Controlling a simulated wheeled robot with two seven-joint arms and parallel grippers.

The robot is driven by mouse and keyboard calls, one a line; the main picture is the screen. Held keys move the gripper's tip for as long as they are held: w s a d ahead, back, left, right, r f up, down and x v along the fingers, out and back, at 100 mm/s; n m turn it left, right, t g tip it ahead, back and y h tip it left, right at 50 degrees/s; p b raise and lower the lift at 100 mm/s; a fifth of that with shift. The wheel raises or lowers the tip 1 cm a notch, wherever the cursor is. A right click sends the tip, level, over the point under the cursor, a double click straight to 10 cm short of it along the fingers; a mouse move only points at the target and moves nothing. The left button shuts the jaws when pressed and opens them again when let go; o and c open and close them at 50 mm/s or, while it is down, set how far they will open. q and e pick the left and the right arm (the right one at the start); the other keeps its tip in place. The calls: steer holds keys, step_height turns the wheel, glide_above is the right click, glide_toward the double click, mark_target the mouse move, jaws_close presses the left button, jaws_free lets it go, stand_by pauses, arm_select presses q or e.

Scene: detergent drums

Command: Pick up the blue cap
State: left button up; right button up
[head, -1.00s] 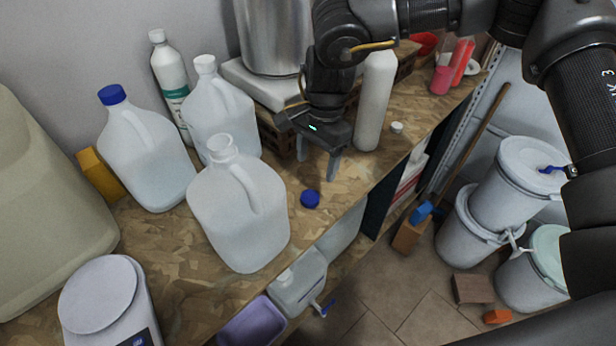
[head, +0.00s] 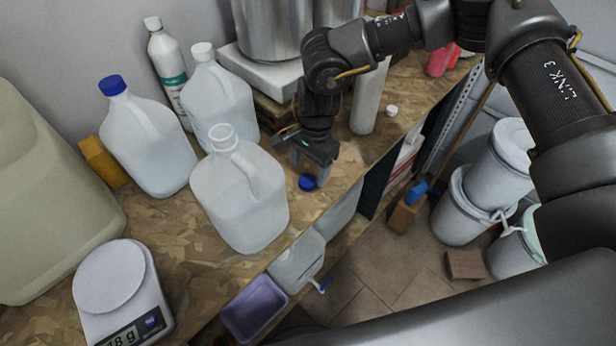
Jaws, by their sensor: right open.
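The blue cap (head: 307,183) lies on the wooden worktop, to the right of an open, uncapped clear jug (head: 238,195). My right gripper (head: 311,180) points down at the cap with its fingers open. One finger is beside the cap and hides a little of its right side. I cannot tell whether the fingers touch it. My left gripper is not in view.
A jug with a blue cap (head: 147,140), a white-capped jug (head: 219,100) and a bottle (head: 168,65) stand at the back left. A scale (head: 110,275) is at front left. The worktop's edge (head: 335,207) runs close to the cap.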

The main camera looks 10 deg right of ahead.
mark_target(308, 180)
steer(key=shift+a+f+p, duration=0.2)
steer(key=shift+f+p, duration=0.3)
steer(key=shift+f, duration=1.1)
steer(key=c, duration=1)
